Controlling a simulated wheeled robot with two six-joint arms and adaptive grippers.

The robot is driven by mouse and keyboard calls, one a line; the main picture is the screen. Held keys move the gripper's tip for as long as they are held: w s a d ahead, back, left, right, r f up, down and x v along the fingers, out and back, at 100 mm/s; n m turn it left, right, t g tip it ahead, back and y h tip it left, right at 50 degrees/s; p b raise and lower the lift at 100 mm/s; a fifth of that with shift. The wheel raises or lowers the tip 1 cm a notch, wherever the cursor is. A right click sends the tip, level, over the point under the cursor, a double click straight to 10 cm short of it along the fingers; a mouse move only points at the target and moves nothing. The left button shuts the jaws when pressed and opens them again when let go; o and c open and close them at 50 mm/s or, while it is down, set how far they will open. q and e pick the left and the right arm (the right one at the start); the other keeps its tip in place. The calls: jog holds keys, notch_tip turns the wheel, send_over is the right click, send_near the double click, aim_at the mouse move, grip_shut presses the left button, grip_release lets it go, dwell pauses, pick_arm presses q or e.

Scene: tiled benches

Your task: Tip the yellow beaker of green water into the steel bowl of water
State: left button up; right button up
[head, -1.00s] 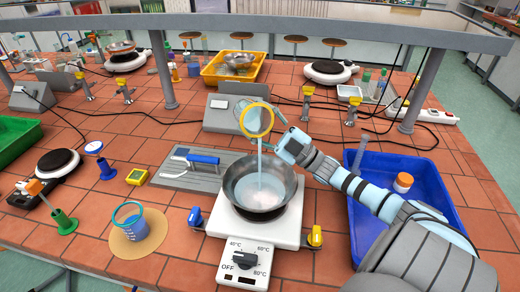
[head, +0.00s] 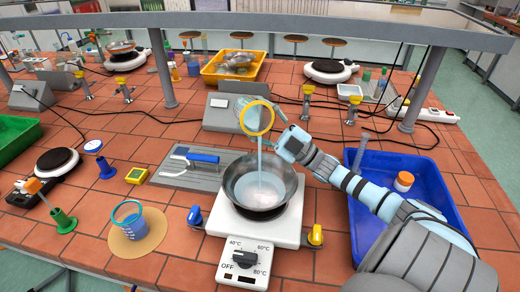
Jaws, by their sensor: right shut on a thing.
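The yellow-rimmed clear beaker (head: 258,118) is tipped well over above the steel bowl (head: 234,196), its mouth facing me. A pale bluish stream (head: 260,160) runs from its lip down into the bowl. The bowl stands on a white hotplate (head: 291,238) and holds pale, milky bluish liquid (head: 262,188); the liquid does not look clearly green. My right gripper (head: 276,136) is shut on the beaker from its right side; the beaker partly hides the fingertips. My left gripper is not in view.
A blue-rimmed beaker of blue liquid (head: 133,226) stands on a round tan mat (head: 122,247) at front left. A blue tray (head: 440,196) lies under my right arm. A grey board with a blue-handled tool (head: 203,155) is left of the bowl. A grey rail crosses overhead.

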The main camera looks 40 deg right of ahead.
jog(key=shift+r+n+y+b, duration=0.15)
jog(key=shift+n+y+b, duration=0.25)
jog(key=shift+n+y, duration=0.1)
dwell(0.4)
jog(key=shift+r+m+h+p, duration=0.15)
jog(key=shift+m+h+p, duration=0.35)
jog(key=shift+p, duration=0.5)
jog(key=shift+f, duration=0.3)
